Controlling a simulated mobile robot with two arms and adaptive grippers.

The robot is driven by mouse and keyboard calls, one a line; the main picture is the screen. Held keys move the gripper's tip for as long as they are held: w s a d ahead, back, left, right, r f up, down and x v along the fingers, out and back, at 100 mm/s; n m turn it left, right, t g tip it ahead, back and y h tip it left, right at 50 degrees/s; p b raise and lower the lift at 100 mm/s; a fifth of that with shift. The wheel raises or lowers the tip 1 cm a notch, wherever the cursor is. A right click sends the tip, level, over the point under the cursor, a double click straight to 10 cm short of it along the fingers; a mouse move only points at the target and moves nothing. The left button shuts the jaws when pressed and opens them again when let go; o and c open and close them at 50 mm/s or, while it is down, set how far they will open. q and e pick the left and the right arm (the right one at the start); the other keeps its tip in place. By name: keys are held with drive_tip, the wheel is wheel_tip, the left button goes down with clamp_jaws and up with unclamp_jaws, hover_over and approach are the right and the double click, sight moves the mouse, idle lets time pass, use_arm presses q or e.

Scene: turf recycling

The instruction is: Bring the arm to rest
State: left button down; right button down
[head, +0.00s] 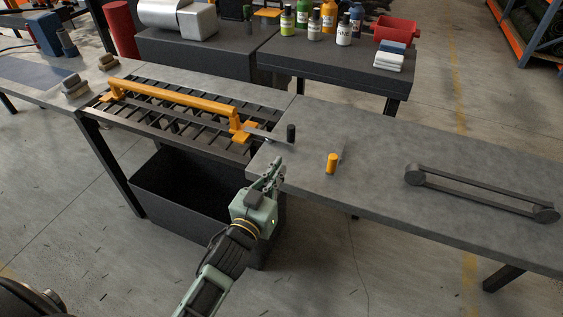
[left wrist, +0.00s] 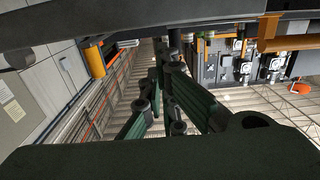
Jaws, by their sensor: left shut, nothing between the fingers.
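My left arm comes in from the bottom of the head view. Its gripper (head: 275,174) is shut and empty, beside the near edge of the grey bench top (head: 470,170), close to the bench's left corner. In the left wrist view the dark green fingers (left wrist: 165,90) are together with nothing between them. My right gripper is not in view.
A slatted grate (head: 175,127) with an orange bar (head: 180,103) lies left of the gripper, above a black bin (head: 170,185). A dark cylinder (head: 291,133) stands near the bench's left end. A belt on two rollers (head: 480,190) lies at right. Open floor lies in front.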

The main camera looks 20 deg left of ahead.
use_arm(q)
drive_tip(key=s+f+g, duration=0.3)
drive_tip(key=s+f, duration=0.2)
drive_tip(key=f, duration=0.7)
drive_tip(key=s+a+f+g+p, duration=0.1)
drive_tip(key=s+f+g, duration=0.3)
drive_tip(key=f, duration=0.8)
drive_tip(key=s+f+g, duration=0.2)
drive_tip(key=s+f, duration=0.4)
drive_tip(key=f, duration=0.6)
drive_tip(key=s+a+f+g, duration=0.2)
drive_tip(key=s+f, duration=0.3)
drive_tip(key=s, duration=0.5)
drive_tip(key=s+a+f+g+y+p, duration=0.1)
drive_tip(key=s+f+g, duration=0.2)
drive_tip(key=s+f, duration=0.3)
drive_tip(key=s+a+f+m+g, duration=0.1)
drive_tip(key=s+f, duration=0.5)
drive_tip(key=s, duration=0.9)
drive_tip(key=shift+s+a+f+g+y, duration=0.15)
drive_tip(key=shift+s+a+g+y, duration=0.25)
drive_tip(key=shift+a+g, duration=0.55)
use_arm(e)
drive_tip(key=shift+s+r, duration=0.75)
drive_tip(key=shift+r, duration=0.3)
use_arm(q)
drive_tip(key=shift+d, duration=0.1)
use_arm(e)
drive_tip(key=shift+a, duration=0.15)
